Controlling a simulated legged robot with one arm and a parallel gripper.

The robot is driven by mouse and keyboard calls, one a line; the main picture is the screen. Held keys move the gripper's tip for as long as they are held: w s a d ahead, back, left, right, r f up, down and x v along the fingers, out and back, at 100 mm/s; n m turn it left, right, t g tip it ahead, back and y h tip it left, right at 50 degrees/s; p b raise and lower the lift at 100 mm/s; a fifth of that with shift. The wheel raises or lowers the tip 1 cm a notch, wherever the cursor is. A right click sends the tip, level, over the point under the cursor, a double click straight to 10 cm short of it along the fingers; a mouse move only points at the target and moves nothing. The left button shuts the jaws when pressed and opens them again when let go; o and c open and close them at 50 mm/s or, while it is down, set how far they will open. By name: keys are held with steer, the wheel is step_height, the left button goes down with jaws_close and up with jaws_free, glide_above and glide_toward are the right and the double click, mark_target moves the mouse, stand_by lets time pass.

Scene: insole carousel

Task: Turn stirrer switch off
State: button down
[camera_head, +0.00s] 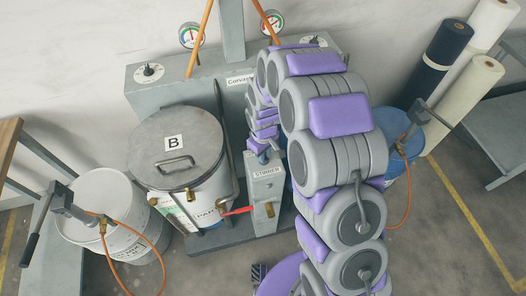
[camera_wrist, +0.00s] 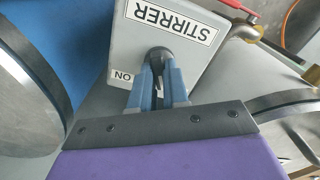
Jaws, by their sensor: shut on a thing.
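The grey stirrer box (camera_head: 263,192) stands right of the silver tank marked B, with a white STIRRER label on it. In the wrist view the box (camera_wrist: 192,62) fills the upper middle, its label upside down. An ON mark (camera_wrist: 122,76) shows at the left edge of its face. The dark switch knob (camera_wrist: 158,56) sits between the blue fingers of my gripper (camera_wrist: 162,76), which is shut on it. The fingers hide part of the knob, so its exact setting is hard to tell. In the head view my gripper (camera_head: 263,157) is at the box top.
The lidded tank B (camera_head: 178,135) stands close left of the box. A red lever (camera_head: 238,211) juts out between them. A white drum (camera_head: 100,215) is at left and a blue drum (camera_head: 402,160) at right, with orange hoses. A back panel (camera_head: 150,88) carries a dial.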

stand_by(0.3)
steer(key=c, duration=1.1)
jaws_free()
step_height(320, 180, up, 17)
steer(key=shift+w+a+r+p, duration=0.1)
steer(key=shift+r+p, duration=0.05)
steer(key=shift+p, duration=0.85)
